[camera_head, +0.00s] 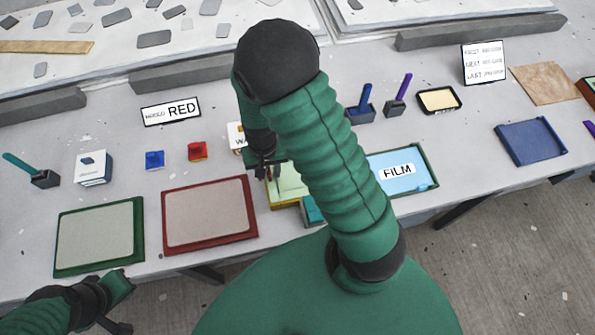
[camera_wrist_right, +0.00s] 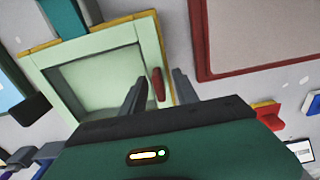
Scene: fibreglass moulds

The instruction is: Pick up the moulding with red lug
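The moulding with the red lug is a pale green shallow tray (camera_head: 291,184). In the head view my right forearm and gripper partly cover it. In the right wrist view the moulding (camera_wrist_right: 55,62) shows its recessed panel, and the red lug (camera_wrist_right: 158,84) stands on its rim. My right gripper (camera_head: 268,174) is over the moulding's left edge. In the right wrist view its two fingers (camera_wrist_right: 158,88) are apart, one on each side of the lug, with visible gaps. My left gripper (camera_head: 118,326) is at the bottom left, away from the moulding; its opening is unclear.
Yellow (camera_head: 284,204) and teal (camera_head: 312,211) pieces show under or beside the moulding. A red-framed tray (camera_head: 168,232) and a green-framed tray (camera_head: 59,248) lie left. A blue FILM tray (camera_head: 431,157) lies right. Small red (camera_head: 197,151) and blue (camera_head: 154,160) blocks sit behind.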

